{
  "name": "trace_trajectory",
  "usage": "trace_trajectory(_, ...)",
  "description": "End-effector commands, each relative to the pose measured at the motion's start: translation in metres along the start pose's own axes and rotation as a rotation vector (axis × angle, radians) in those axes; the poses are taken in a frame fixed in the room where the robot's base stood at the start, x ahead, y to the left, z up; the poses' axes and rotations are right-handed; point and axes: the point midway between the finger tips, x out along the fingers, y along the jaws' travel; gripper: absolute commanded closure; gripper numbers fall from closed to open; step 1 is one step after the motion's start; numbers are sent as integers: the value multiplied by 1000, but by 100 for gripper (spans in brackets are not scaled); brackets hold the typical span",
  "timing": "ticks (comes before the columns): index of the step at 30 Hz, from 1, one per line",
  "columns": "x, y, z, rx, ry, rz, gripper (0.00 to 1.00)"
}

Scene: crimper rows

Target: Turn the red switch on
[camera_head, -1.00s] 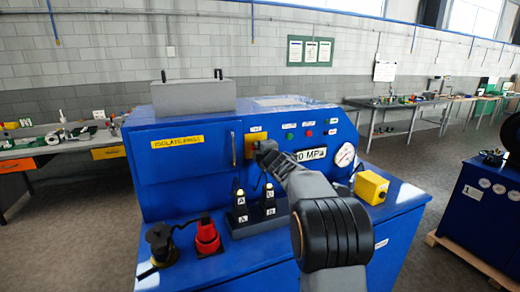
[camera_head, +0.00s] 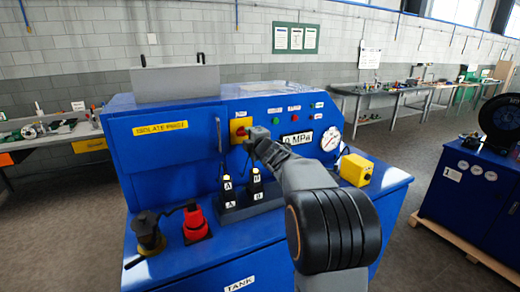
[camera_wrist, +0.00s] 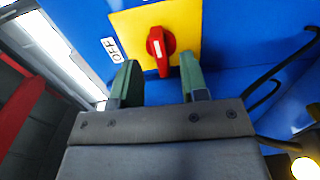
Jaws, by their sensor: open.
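The red switch (camera_wrist: 160,48) is a rotary knob with a white line, mounted on a yellow plate (camera_wrist: 205,22) on the blue machine. A white "OFF" label (camera_wrist: 112,49) sits to the left of the plate in the wrist view. My gripper (camera_wrist: 160,78) is open and empty. Its two green-grey fingertips are spread below the knob to either side in the wrist view, apart from it as far as I can tell. In the head view, the red switch (camera_head: 241,132) shows just left of my gripper (camera_head: 254,141). The exact gap is unclear.
A gauge (camera_head: 331,139), small buttons and an MPa display (camera_head: 297,139) lie right of the switch. Black levers marked A and B (camera_head: 240,190) stand below it. A vertical door handle (camera_head: 219,135) is to its left. A yellow box (camera_head: 355,170) sits on the ledge.

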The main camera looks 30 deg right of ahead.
Motion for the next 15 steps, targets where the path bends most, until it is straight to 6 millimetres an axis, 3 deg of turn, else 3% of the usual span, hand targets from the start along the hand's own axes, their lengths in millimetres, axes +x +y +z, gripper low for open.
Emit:
trace_trajectory(6,-47,-2,0,0,-2,3,60)
trace_trajectory(15,-87,0,1,0,-1,1,60)
